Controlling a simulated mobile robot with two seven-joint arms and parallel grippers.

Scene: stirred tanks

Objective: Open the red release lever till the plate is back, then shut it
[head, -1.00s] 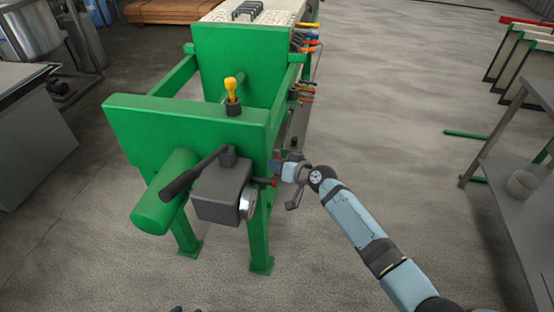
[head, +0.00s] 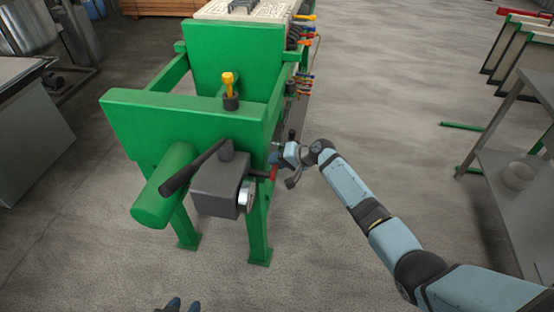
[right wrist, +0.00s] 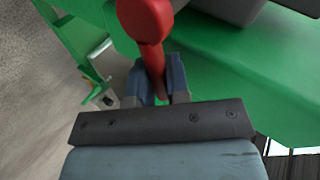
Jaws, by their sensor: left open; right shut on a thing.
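The red release lever (head: 264,173) sticks out from the right side of the grey housing on the green end frame in the head view. In the right wrist view the red lever (right wrist: 150,35) rises between the two blue fingers. My right gripper (head: 276,160) is shut on it; the fingers also show in the right wrist view (right wrist: 157,82). A green plate (head: 232,62) stands across the frame behind the end beam (head: 190,118). The tips of my left gripper (head: 183,305) show at the bottom edge, apart and empty, away from the frame.
The grey housing (head: 218,188) carries a black handle (head: 190,172) and a round dial. A yellow-topped knob (head: 229,86) stands on the beam. A grey shelf table (head: 505,150) is at the right, a bench (head: 30,150) at the left. The floor between is mostly clear.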

